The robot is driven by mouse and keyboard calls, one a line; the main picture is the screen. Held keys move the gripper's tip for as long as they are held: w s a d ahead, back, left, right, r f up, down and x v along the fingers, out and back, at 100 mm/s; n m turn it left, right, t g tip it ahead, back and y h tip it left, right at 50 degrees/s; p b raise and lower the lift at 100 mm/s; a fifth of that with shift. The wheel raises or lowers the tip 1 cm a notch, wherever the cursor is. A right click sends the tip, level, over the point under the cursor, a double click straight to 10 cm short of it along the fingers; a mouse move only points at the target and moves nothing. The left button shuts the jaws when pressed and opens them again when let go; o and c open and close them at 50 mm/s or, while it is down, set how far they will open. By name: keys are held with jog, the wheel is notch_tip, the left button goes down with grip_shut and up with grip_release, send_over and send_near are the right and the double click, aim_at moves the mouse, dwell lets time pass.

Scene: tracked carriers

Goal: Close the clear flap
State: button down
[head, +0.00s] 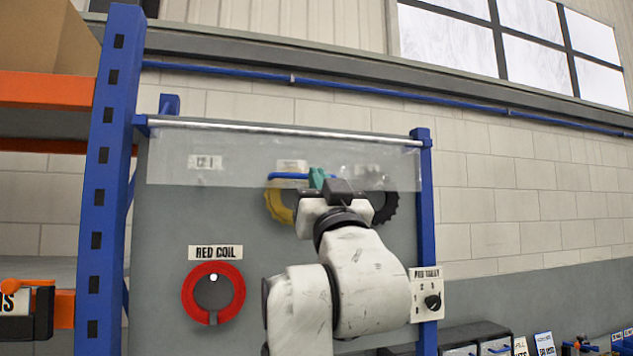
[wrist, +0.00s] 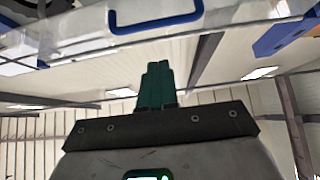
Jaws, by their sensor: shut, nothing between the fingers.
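The clear flap (head: 235,150) hangs from a rod across the top of a grey board, and its lower edge ends well above the board's bottom. It looks tilted outward. A blue handle (head: 287,176) sits at its lower edge. The wrist view looks upward and shows the flap (wrist: 70,40) and the handle (wrist: 156,22) beyond my fingers. My gripper (head: 317,178) is shut and empty, its teal fingertips (wrist: 155,75) close to the handle's right end in the head view. I cannot tell whether they touch the flap. My arm hides part of the board.
The board carries a red ring (head: 237,306) labelled RED COIL, a yellow ring (head: 275,207), a black ring (head: 390,207) and a dial plate (head: 426,285). Blue posts (head: 426,220) flank it. An orange-beamed rack (head: 45,90) stands left; bins (head: 470,340) sit low right.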

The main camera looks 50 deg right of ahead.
jog(key=r+b+v, duration=0.1)
jog(key=b+v, duration=0.1)
jog(key=v, duration=0.6)
jog(key=shift+s+a+b, duration=0.25)
jog(key=shift+s+b, duration=0.05)
jog(key=shift+s, duration=0.05)
jog(key=shift+f, duration=0.1)
